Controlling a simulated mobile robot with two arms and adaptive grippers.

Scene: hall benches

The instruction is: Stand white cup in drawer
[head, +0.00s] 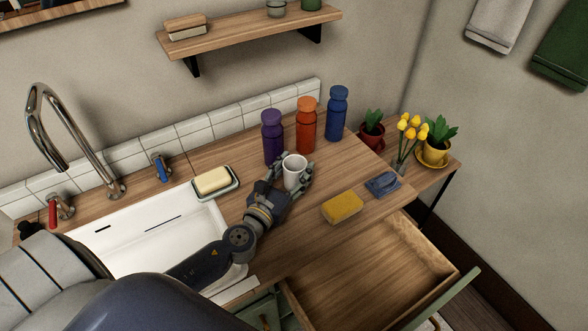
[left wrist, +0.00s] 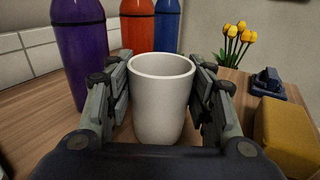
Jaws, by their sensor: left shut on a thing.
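The white cup (head: 294,172) is upright on or just above the wooden counter, in front of the purple and orange bottles. My left gripper (head: 287,178) is shut on it, one finger on each side. In the left wrist view the cup (left wrist: 162,97) shows between the fingers of the left gripper (left wrist: 162,100), its open rim up. I cannot tell whether its base touches the counter. The open drawer (head: 375,275) is at the lower right, below the counter, and its visible floor is bare. My right gripper is not in view.
Purple (head: 272,138), orange (head: 306,126) and blue (head: 336,114) bottles stand behind the cup. A yellow sponge (head: 342,206) and a blue brush-like item (head: 382,184) lie near the counter's front right. A soap dish (head: 230,188) sits beside the white sink (head: 150,235).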

